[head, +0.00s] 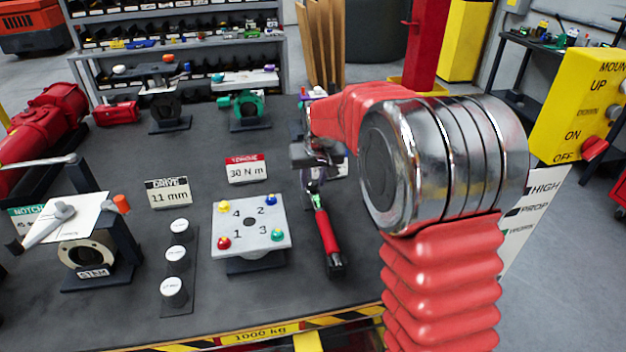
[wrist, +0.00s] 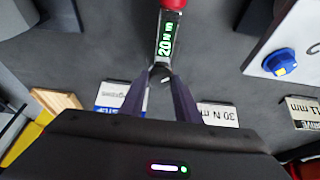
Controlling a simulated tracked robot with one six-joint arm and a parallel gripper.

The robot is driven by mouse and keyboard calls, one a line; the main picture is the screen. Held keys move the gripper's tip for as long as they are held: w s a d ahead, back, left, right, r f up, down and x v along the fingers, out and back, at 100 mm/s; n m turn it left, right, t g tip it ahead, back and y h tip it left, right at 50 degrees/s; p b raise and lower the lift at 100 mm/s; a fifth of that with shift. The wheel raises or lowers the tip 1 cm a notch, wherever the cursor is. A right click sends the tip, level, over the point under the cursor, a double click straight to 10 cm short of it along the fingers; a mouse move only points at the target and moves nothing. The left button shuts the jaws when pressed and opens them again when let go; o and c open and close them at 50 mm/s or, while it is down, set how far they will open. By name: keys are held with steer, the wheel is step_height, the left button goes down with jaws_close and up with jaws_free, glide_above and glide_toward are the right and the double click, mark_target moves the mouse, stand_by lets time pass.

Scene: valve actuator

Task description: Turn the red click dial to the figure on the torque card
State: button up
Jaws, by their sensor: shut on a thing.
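The torque card (head: 246,169) has a red top band and reads 30 N m; it also shows upside down in the wrist view (wrist: 220,115). The torque wrench (head: 326,232) lies right of it, with a red grip and a black end toward the front edge. Its lit green display (wrist: 166,35) reads 20 N m in the wrist view, with a red part (wrist: 174,4) beyond it. My gripper (wrist: 161,75) is shut on the wrench beside the display's near end. What lies between the fingertips is mostly hidden. I cannot tell which red part is the dial.
A plate with numbered, coloured bolts (head: 250,228) stands left of the wrench. A drive card (head: 169,192) reads 11 mm. Three white-topped sockets (head: 176,255) stand in a row. A flanged valve (head: 82,252) is at left. My red arm covers the bench's right side.

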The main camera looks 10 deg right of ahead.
steer(key=shift+a+m+h, duration=0.15)
steer(key=shift+m+h, duration=0.45)
steer(key=shift+m, duration=1.2)
steer(key=o, duration=1)
steer(key=shift+o, duration=0.2)
steer(key=v, duration=1.3)
steer(key=shift+a+r, duration=0.2)
steer(key=shift+r, duration=0.1)
